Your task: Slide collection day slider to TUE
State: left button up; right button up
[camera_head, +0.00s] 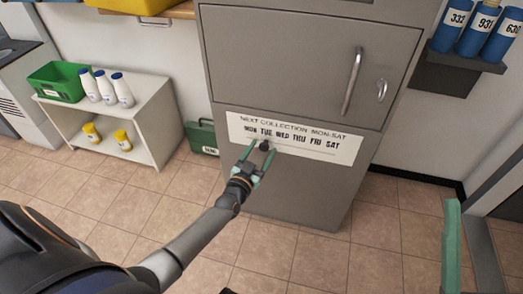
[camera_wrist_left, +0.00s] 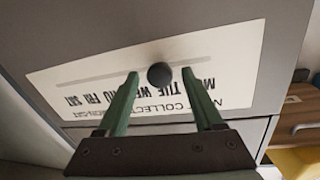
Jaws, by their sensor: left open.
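The collection day slider is a black round knob (camera_head: 265,145) on a white label panel (camera_head: 338,154) on the front of a grey mailbox cabinet. In the head view the knob sits roughly below the word TUE. In the left wrist view the panel appears upside down and the knob (camera_wrist_left: 159,75) stands between the fingertips. My left gripper (camera_head: 262,149) is open, with one green finger on each side of the knob; gaps show on both sides in the left wrist view. One green finger, apparently of my right gripper (camera_head: 452,240), shows at the right edge.
The cabinet has a door with a long handle (camera_head: 352,82) above the panel. A white shelf (camera_head: 153,112) with bottles and a green bin (camera_head: 58,82) stands left. A green box (camera_head: 201,136) sits on the floor beside the cabinet. Blue cylinders (camera_head: 477,32) stand upper right.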

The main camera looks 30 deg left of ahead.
pick_arm(q)
jog(key=s+d+p, duration=0.1)
jog(key=s+p, duration=0.3)
jog(key=s, duration=0.8)
jog(key=shift+s, duration=0.15)
pick_arm(e)
jog(key=shift+n, duration=0.3)
jog(key=r, duration=0.4)
jog(key=shift+s+d+r, duration=0.1)
jog(key=shift+d+r, duration=0.2)
jog(key=shift+r, duration=0.1)
